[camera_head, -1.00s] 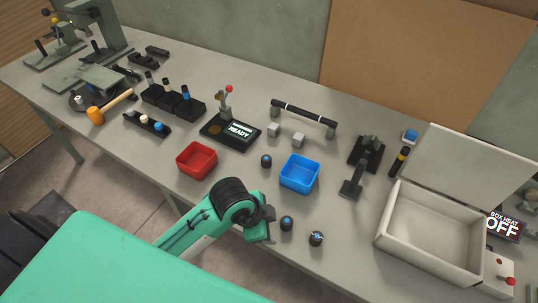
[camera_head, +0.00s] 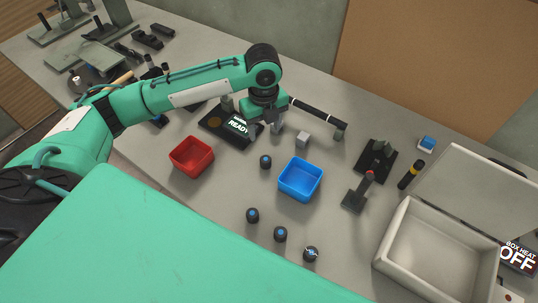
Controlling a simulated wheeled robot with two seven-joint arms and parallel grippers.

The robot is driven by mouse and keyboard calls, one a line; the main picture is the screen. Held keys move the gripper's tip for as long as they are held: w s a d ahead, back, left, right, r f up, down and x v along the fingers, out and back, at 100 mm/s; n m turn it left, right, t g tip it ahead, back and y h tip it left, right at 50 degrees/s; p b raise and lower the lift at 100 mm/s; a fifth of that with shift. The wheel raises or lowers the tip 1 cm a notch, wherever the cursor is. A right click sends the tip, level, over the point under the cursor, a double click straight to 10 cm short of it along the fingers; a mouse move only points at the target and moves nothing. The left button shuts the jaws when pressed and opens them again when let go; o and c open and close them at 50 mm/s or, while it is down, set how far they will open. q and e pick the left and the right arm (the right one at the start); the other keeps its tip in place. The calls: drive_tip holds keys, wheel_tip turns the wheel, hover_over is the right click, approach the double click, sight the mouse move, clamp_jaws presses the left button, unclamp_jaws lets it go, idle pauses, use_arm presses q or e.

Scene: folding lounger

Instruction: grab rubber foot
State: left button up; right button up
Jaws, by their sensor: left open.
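Small black round pieces with blue tops, which look like the rubber feet, stand on the grey bench. One (camera_head: 265,161) is left of the blue bin, and two more (camera_head: 252,215) (camera_head: 280,234) are in front of it. A similar piece with a white-marked top (camera_head: 310,254) stands to their right. My left gripper (camera_head: 272,127) is over the bench behind the blue bin, beside the lit READY device, pointing down. It is open; its fingertips are small and partly hidden. It is well apart from the black pieces. My right gripper is out of view.
A red bin (camera_head: 191,157) and a blue bin (camera_head: 299,180) stand mid-bench. The READY device (camera_head: 237,125), a grey cube (camera_head: 303,139) and a black bar handle (camera_head: 320,112) are near my gripper. A pale open box (camera_head: 440,245) is at right.

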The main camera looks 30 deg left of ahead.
use_arm(q)
drive_tip(key=p, duration=0.1)
hover_over(265, 157)
drive_tip(key=f, duration=0.8)
drive_tip(key=shift+w+a+f, duration=0.1)
drive_tip(key=shift+w+a, duration=0.05)
drive_tip(key=shift+w, duration=0.05)
drive_tip(key=f, duration=0.1)
drive_tip(key=f+p, duration=0.1)
drive_tip(key=f, duration=0.1)
drive_tip(key=f+p, duration=0.1)
drive_tip(key=f, duration=0.1)
drive_tip(key=shift+s+d, duration=0.2)
drive_tip(key=shift+s, duration=0.1)
drive_tip(key=shift+f, duration=0.2)
drive_tip(key=c, duration=1)
drive_tip(key=shift+r, duration=0.1)
drive_tip(key=shift+c, duration=0.2)
